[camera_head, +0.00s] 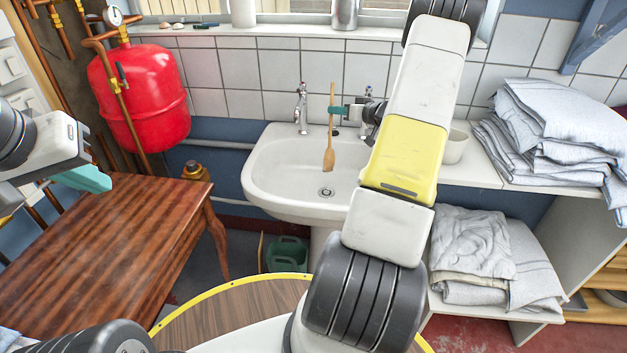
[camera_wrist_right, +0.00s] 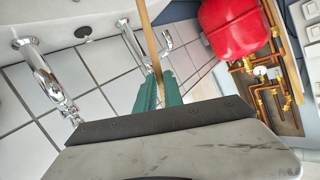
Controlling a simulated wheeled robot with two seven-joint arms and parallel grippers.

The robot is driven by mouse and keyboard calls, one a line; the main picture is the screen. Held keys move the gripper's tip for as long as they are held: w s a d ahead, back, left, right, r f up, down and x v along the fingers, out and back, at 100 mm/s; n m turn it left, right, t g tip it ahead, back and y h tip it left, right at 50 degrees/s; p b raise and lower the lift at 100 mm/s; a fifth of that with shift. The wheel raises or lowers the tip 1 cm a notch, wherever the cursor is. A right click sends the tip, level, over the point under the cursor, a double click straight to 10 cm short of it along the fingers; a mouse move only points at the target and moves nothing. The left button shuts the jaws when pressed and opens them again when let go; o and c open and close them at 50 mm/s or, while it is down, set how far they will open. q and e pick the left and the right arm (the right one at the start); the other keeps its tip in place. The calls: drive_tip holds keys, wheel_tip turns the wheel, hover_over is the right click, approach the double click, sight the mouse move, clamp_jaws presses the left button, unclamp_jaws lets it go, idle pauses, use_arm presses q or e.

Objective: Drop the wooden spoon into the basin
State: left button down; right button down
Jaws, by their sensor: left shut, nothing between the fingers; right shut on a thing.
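The wooden spoon (camera_head: 329,155) hangs upright, bowl down, over the white basin (camera_head: 262,172) in the head view. My right gripper (camera_head: 334,110) is shut on its handle near the upper part. The spoon's handle (camera_wrist_right: 150,38) also shows between the green fingers of my right gripper (camera_wrist_right: 158,90) in the right wrist view. The spoon's bowl is above the drain area; I cannot tell its exact height over the basin floor. My left gripper (camera_head: 88,179) is shut and empty at the far left, above the wooden table.
Chrome taps (camera_head: 301,108) stand at the basin's back edge. A wooden table (camera_head: 110,245) is at the left, with a red tank (camera_head: 140,90) behind it. A white mug (camera_head: 454,146) and folded cloths (camera_head: 560,130) sit on the shelf to the right. A green bucket (camera_head: 287,254) stands below the basin.

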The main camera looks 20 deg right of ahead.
wheel_tip(320, 180, down, 6)
drive_tip(key=d, duration=0.1)
drive_tip(key=shift+d+h, duration=0.2)
drive_tip(key=shift+h, duration=0.1)
drive_tip(key=shift+w, duration=0.1)
drive_tip(key=c, duration=1.4)
unclamp_jaws()
drive_tip(key=v, duration=0.7)
drive_tip(key=shift+s+d, duration=0.1)
drive_tip(key=shift+s, duration=0.3)
